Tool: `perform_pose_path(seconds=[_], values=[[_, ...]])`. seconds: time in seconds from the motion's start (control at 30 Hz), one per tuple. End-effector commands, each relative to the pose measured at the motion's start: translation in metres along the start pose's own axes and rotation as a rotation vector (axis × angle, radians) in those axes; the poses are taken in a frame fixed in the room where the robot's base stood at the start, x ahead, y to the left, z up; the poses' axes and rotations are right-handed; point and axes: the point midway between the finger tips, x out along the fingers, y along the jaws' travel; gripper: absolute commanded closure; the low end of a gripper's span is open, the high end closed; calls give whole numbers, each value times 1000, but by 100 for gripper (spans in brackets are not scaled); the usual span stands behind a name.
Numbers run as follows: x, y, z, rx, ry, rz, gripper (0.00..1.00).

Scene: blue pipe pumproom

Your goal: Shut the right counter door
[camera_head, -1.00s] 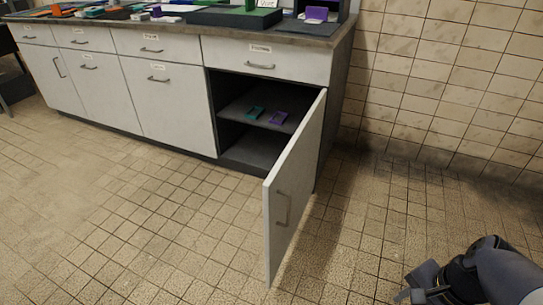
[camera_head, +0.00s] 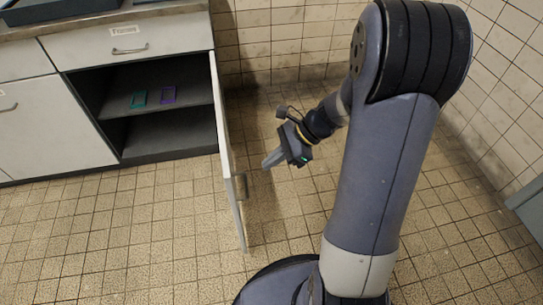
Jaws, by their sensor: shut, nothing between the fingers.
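The right counter door (camera_head: 226,150) is white and stands wide open, swung out toward me from the right end of the counter. It shows nearly edge-on, with its metal handle (camera_head: 241,186) on the right face. My gripper (camera_head: 267,165) is shut and empty, to the right of the door on its outer side. Its fingertips point left toward the door, and a gap of floor shows between them. The open cupboard (camera_head: 155,148) shows a shelf inside.
A labelled drawer (camera_head: 130,40) above is shut. A tiled wall (camera_head: 290,40) stands behind. The tiled floor left of the door is clear. A grey object (camera_head: 528,204) is at the right edge.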

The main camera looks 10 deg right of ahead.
Motion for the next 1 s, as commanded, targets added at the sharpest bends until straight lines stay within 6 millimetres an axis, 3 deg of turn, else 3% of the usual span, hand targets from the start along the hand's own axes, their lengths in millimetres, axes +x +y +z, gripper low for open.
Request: perform_pose_path(seconds=[0.03,0.2,0.4,0.63,1.0], values=[[16,1,-3,-1,-1,6,100],[53,1,-3,-2,0,5,100],[73,1,16,-5,2,3,100],[82,1,27,-2,1,1,100],[82,1,28,-1,2,1,100]])
